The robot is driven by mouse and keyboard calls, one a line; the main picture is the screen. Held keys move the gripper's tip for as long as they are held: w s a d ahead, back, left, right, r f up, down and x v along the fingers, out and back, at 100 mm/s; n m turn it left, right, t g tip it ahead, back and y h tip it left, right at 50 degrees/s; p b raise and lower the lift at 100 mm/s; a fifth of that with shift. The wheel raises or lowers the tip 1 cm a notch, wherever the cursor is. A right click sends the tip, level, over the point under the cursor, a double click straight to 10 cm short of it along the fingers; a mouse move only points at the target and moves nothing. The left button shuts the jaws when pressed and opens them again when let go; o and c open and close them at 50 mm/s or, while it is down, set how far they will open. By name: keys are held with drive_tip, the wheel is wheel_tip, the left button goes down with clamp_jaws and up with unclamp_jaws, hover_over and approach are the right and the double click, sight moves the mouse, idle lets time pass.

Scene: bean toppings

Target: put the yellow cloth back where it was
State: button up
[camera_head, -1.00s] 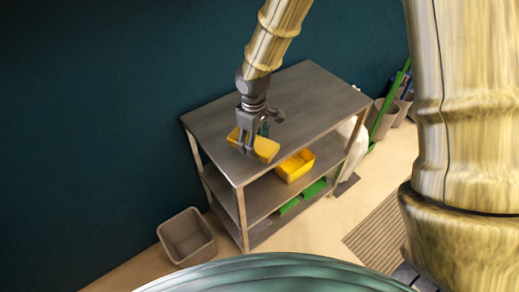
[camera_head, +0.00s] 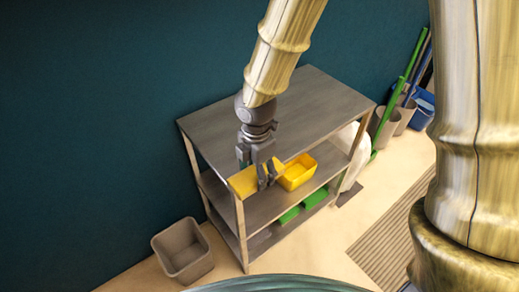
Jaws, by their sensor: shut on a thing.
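The yellow cloth (camera_head: 242,182) is a flat yellow piece at the front edge of the metal shelf unit, in the head view. My gripper (camera_head: 265,182) points down and is shut on it. The gripper's fingers cover part of the cloth, and its right end is hidden behind them.
The shelf unit's top (camera_head: 310,105) is bare. A yellow tub (camera_head: 298,173) stands on the middle shelf, just right of the gripper. Green items (camera_head: 315,198) lie on the lower shelf. A grey bin (camera_head: 183,250) stands on the floor at left.

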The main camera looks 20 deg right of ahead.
drive_tip(key=w+d+p, duration=0.1)
drive_tip(key=w, duration=0.4)
drive_tip(key=w+d+f+p, duration=0.1)
drive_tip(key=w+d, duration=0.1)
drive_tip(key=w, duration=0.2)
drive_tip(key=w+d+p, duration=0.1)
drive_tip(key=w+d, duration=0.1)
drive_tip(key=w, duration=0.3)
drive_tip(key=shift+w+d+f, duration=0.15)
drive_tip(key=shift+w+f, duration=0.05)
drive_tip(key=shift+w, duration=0.1)
drive_tip(key=shift+f+p, duration=0.5)
drive_tip(key=shift+f, duration=1.25)
drive_tip(key=shift+f, duration=0.1)
drive_tip(key=o, duration=1)
drive_tip(key=shift+c, duration=0.2)
wheel_tip(320, 180, up, 12)
drive_tip(key=b, duration=0.2)
drive_tip(key=shift+w, duration=0.1)
